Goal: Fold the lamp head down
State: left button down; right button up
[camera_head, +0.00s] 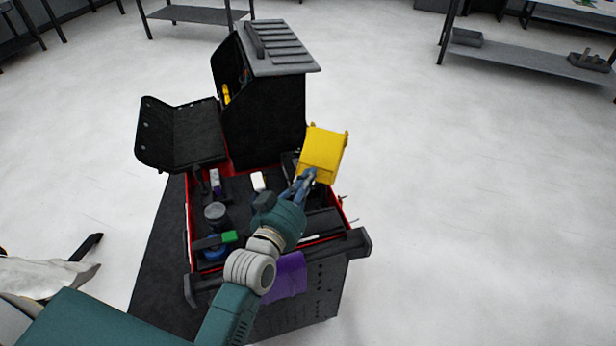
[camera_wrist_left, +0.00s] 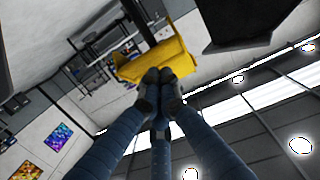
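The yellow lamp head (camera_head: 322,153) stands up at the right side of the tool cart, tilted. My left gripper (camera_head: 306,176) reaches up to its lower edge from the front. In the left wrist view the lamp head (camera_wrist_left: 158,62) lies right at the tips of my left gripper (camera_wrist_left: 158,78). Its blue-grey fingers are drawn together there, appearing shut. I cannot tell whether an edge of the lamp is pinched between them or only touched. The lamp's mount is hidden behind my gripper and wrist. My right gripper is in neither view.
The cart's red-edged tray (camera_head: 188,235) holds a grey cup (camera_head: 215,212), a green item (camera_head: 229,237) and other small things. A purple sheet (camera_head: 288,276) hangs at the front. A tall black cabinet (camera_head: 265,115) stands behind. The floor to the right is clear.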

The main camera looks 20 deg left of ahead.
pick_arm(q)
jog(key=w+f+b, duration=0.1)
jog(key=w+f, duration=0.3)
jog(key=f, duration=0.1)
jog(key=shift+d+f+b, duration=0.2)
jog(key=shift+b, duration=0.15)
dwell(0.6)
jog(key=shift+w, duration=0.1)
dwell(0.4)
